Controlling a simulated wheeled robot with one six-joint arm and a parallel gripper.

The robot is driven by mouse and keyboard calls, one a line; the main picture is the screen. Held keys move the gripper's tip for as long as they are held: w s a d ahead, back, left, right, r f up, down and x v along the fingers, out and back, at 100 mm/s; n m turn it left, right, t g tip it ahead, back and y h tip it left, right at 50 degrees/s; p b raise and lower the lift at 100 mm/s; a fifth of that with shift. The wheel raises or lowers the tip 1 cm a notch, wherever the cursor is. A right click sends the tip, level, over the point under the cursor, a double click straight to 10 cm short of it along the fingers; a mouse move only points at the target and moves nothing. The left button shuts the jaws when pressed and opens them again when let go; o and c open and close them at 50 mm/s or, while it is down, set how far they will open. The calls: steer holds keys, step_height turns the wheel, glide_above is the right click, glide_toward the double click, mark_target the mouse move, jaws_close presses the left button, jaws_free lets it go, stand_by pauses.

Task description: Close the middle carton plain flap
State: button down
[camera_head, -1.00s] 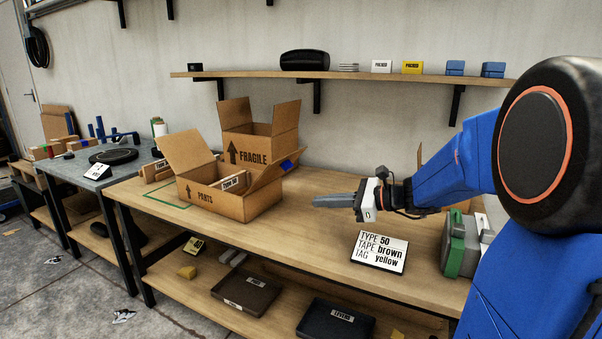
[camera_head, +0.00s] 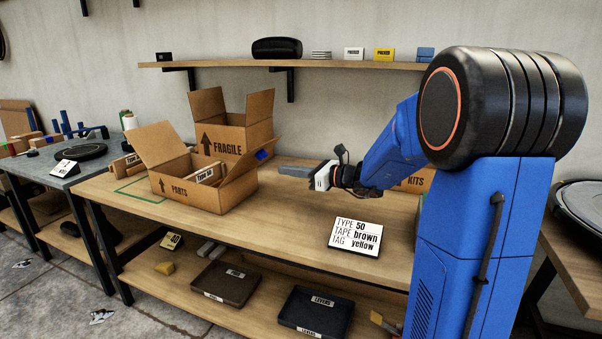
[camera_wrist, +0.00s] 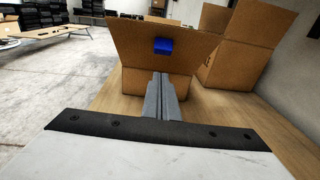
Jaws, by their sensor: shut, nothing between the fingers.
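The PARTS carton (camera_head: 200,195) stands open on the bench. Its plain left flap (camera_head: 158,143) is up and leans outward. Its right flap, marked with a blue patch (camera_head: 262,154), also leans outward and faces the camera in the wrist view (camera_wrist: 130,48). A wooden piece labelled Type (camera_head: 207,174) shows inside the carton. Behind it is the FRAGILE carton (camera_head: 232,145) with two raised flaps. A KITS carton (camera_head: 413,184) is mostly hidden behind my arm. My gripper (camera_head: 285,170) is shut and empty, right of the PARTS carton, pointing towards its blue-marked flap without visible contact.
A sign reading Type 50, tape brown, tag yellow (camera_head: 355,237) lies on the bench (camera_head: 290,224) in front of my gripper. A wall shelf (camera_head: 230,65) with small boxes hangs above. Dark trays (camera_head: 315,312) sit on the lower shelf. A grey table (camera_head: 62,172) stands left.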

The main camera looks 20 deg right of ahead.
steer(key=shift+w+a+r, duration=0.65)
steer(key=shift+w+a, duration=0.1)
steer(key=shift+w, duration=0.1)
steer(key=shift+w+a+r, duration=0.6)
steer(key=shift+w+a, duration=0.15)
steer(key=shift+w, duration=0.1)
steer(key=shift+r, duration=0.1)
